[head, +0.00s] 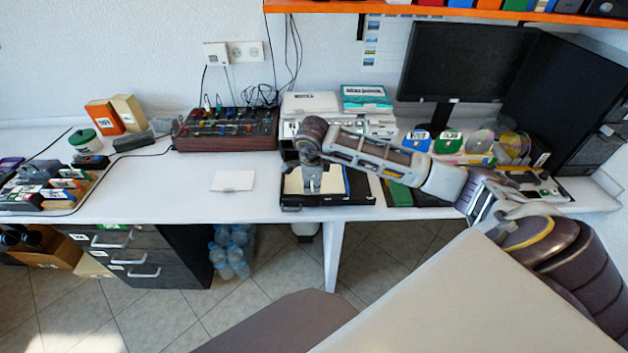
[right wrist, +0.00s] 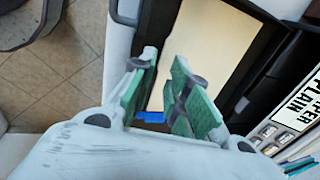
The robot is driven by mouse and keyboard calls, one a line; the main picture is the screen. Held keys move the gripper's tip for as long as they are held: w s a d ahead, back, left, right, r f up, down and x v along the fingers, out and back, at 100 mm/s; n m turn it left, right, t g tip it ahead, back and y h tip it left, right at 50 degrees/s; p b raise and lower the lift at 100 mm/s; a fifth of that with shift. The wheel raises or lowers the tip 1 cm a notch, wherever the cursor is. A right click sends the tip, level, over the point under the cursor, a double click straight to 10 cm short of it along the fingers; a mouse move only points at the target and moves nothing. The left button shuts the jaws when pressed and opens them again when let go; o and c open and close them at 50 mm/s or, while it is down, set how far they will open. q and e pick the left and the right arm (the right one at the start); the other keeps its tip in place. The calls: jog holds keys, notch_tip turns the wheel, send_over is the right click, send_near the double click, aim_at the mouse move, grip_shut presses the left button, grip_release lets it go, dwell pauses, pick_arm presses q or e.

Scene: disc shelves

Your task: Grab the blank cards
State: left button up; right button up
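A flat cream sheet or stack (right wrist: 205,50) lies in a black tray (head: 356,190) that juts from the printer; I cannot tell if these are the blank cards. A white flat card-like piece (head: 233,181) lies on the desk to the left of the tray. My right gripper (head: 312,188) points down over the tray's front part. In the right wrist view its green-padded fingers (right wrist: 162,95) are apart, with no cards seen between them. A small blue patch (right wrist: 150,117) shows between the fingertips, low down. My left gripper is not in view.
The printer (head: 310,103) stands behind the tray. Discs and cases (head: 480,142) and a monitor (head: 465,60) stand to the right. A dark box with coloured knobs (head: 225,128) is at the back left. The desk (head: 150,188) is clear around the white piece.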

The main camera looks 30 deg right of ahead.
jog(key=shift+f, duration=0.15)
jog(key=shift+x, duration=2.55)
jog(key=shift+w, duration=0.15)
grip_shut()
